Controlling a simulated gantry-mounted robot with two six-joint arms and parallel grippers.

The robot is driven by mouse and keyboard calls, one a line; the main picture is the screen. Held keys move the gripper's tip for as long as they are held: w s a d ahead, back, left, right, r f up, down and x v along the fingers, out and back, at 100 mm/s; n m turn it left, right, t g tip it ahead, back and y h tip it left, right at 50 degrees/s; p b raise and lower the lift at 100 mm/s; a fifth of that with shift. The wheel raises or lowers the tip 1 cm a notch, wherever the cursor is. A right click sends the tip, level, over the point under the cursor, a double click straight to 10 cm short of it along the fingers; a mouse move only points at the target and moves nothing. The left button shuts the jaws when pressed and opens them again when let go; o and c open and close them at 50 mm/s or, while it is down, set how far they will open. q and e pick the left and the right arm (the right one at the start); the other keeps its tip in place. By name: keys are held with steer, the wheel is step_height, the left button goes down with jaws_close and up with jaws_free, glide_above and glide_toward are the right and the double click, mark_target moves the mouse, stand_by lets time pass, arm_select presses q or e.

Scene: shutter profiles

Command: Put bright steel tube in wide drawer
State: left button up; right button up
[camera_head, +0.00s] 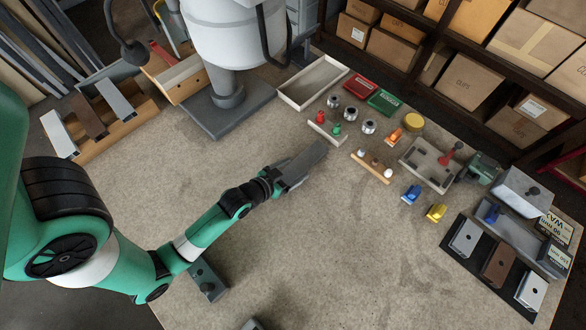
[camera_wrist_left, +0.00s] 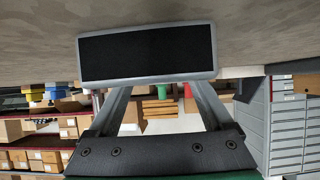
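My left gripper (camera_head: 284,176) is over the middle of the bench, shut on a grey rectangular steel tube (camera_head: 308,157). The tube looks rather dark from above. In the left wrist view, the tube's near end (camera_wrist_left: 148,25) is a pale grey rim around a black opening. It hides my left fingertips. I cannot tell whether the tube touches the bench. Other profiles, pale (camera_head: 114,98), brown (camera_head: 88,115) and pale (camera_head: 59,133), lie at the far left. I cannot tell which container is the wide drawer. My right gripper is not in view.
A pale open tray (camera_head: 290,98) lies behind the tube, near a grey column base (camera_head: 228,105). A wooden open box (camera_head: 160,82) stands further left. Small parts (camera_head: 369,126) and a dark mat (camera_head: 460,268) with short profiles occupy the right. The front middle bench (camera_head: 330,250) is clear.

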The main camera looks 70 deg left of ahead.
arm_select(q)
steer(key=shift+o, duration=0.6)
steer(key=shift+r, duration=0.1)
steer(key=shift+s+r, duration=0.1)
steer(key=shift+r, duration=0.1)
steer(key=p+v, duration=0.2)
steer(key=v, duration=0.9)
steer(key=shift+s+d+r+p, duration=0.15)
steer(key=shift+s+p, duration=0.15)
steer(key=shift+p, duration=0.1)
